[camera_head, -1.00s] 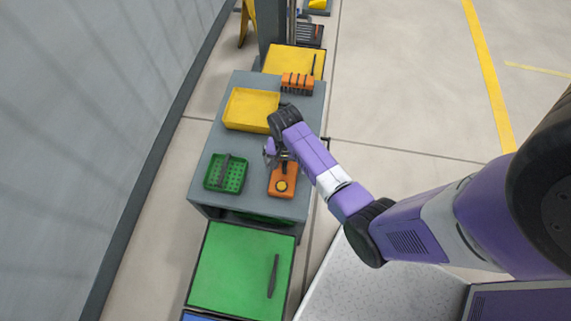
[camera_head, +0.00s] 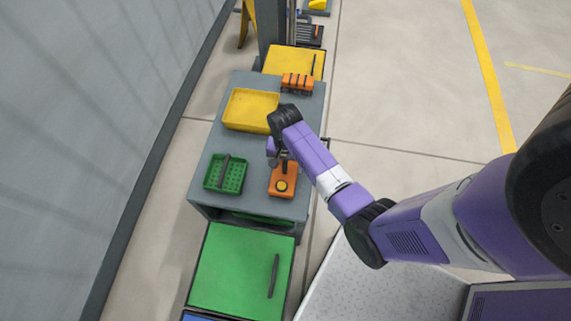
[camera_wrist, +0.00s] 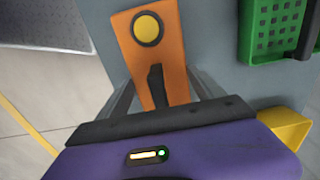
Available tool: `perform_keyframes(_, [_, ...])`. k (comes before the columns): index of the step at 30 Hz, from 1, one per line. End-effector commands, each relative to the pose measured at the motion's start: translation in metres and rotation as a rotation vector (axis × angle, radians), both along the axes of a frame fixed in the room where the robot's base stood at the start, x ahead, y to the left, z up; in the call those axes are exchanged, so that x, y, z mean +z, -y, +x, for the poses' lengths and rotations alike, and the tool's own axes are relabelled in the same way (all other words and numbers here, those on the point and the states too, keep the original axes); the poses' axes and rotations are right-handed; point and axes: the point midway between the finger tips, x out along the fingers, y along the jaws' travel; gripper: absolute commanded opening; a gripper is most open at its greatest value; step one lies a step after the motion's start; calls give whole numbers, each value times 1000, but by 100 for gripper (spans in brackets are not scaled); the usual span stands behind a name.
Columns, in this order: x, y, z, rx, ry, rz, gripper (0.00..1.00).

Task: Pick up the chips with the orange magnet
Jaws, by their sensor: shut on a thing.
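The orange magnet (camera_head: 281,188) is an orange block with a round yellow button and a dark handle. It lies on the grey table near its front right edge. It also shows in the wrist view (camera_wrist: 171,47), with its black handle (camera_wrist: 156,87) between my fingers. My gripper (camera_head: 283,160) is at the magnet's far end, shut on the handle. It also shows in the wrist view (camera_wrist: 163,90), where the fingers flank the magnet. The magnet appears to rest on the table. I cannot make out any chips in these views.
A green perforated basket (camera_head: 235,178) with a dark handle stands left of the magnet. A yellow tray (camera_head: 250,110) lies farther back. An orange rack (camera_head: 297,82) is behind it. A green-topped unit (camera_head: 235,265) stands in front of the table; a wall is left.

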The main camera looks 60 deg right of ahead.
Motion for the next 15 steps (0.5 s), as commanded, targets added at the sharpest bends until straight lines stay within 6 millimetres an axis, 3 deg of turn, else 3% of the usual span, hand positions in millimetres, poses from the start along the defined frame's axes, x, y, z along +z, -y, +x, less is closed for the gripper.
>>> perform_keyframes(8, [50,1,3,0,8,-4,4])
perform_keyframes(15, [109,1,3,0,9,-4,4])
